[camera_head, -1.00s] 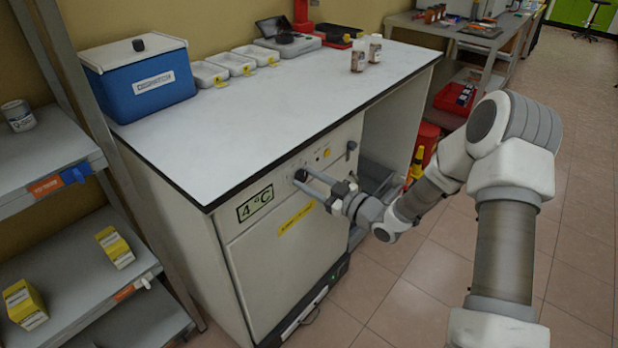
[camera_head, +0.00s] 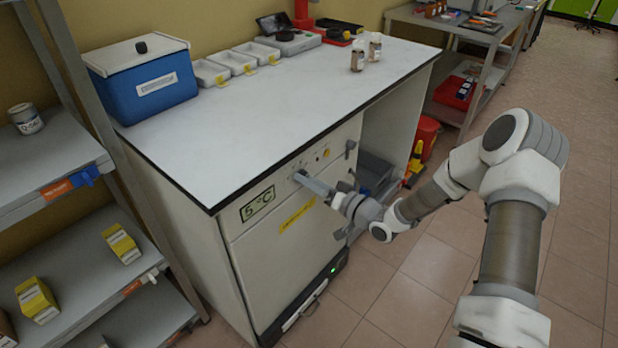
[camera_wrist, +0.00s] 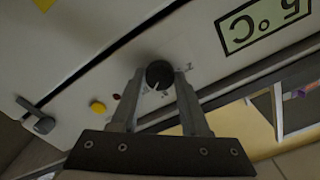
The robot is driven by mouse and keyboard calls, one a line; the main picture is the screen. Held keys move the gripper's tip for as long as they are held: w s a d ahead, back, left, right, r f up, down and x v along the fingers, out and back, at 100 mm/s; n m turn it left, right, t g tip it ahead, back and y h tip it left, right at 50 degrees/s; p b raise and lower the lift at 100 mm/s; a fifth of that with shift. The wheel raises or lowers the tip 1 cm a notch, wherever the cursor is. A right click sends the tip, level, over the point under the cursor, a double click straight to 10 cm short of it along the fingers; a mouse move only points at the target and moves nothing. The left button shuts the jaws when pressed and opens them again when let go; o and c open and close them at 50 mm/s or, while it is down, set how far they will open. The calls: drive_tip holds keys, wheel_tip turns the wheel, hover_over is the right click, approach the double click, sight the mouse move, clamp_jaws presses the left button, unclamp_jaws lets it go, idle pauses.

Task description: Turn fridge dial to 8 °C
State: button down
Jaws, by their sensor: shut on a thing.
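The fridge (camera_head: 275,248) is built in under the white counter. Its display (camera_head: 257,204) reads 5 °C; it also shows upside down in the wrist view (camera_wrist: 265,25). The dark round dial (camera_wrist: 160,75) with a white pointer mark sits on the fridge's upper panel. My gripper (camera_wrist: 160,82) is shut on the dial, one finger on each side of it. In the head view my gripper (camera_head: 312,182) reaches the panel from the right and mostly hides the dial.
A yellow button (camera_wrist: 98,107) and a small red one (camera_wrist: 116,97) sit beside the dial. A dark handle (camera_head: 350,148) sticks out to the right on the panel. A blue box (camera_head: 150,85) and two bottles (camera_head: 357,56) stand on the counter (camera_head: 250,115). Floor in front is clear.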

drive_tip(key=shift+m, duration=0.7)
drive_tip(key=shift+c, duration=2)
unclamp_jaws()
drive_tip(key=p+v, duration=0.3)
drive_tip(key=v, duration=1.4)
drive_tip(key=shift+s+d, duration=0.2)
